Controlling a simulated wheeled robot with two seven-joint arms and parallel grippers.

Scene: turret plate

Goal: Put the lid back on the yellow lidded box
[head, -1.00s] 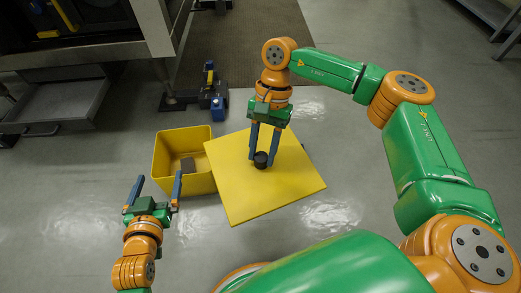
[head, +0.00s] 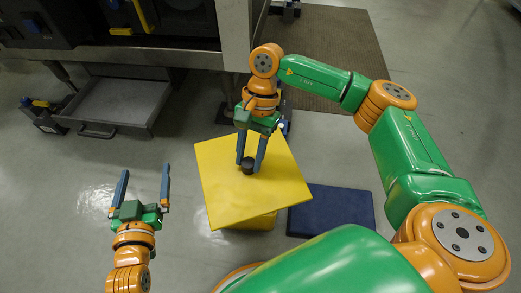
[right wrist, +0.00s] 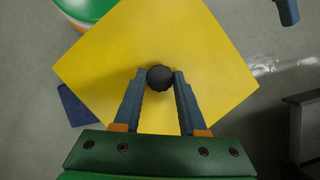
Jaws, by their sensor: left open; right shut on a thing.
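The yellow lid (head: 225,192) is a flat square plate with a black knob (head: 247,169) at its middle. My right gripper (head: 248,166) is shut on the knob from above; the right wrist view shows the fingers (right wrist: 160,74) on either side of it. The yellow box (head: 254,222) is below the lid, and only part of its side shows under the lid's near edge. The lid looks turned relative to the box, and I cannot tell whether it touches the rim. The box's inside is hidden. My left gripper (head: 145,170) is open and empty, left of the lid.
A dark blue mat (head: 332,210) lies on the floor right of the box. A machine with a grey open tray (head: 118,103) stands at the back left. A brown mat (head: 335,60) lies behind. The floor around my left gripper is clear.

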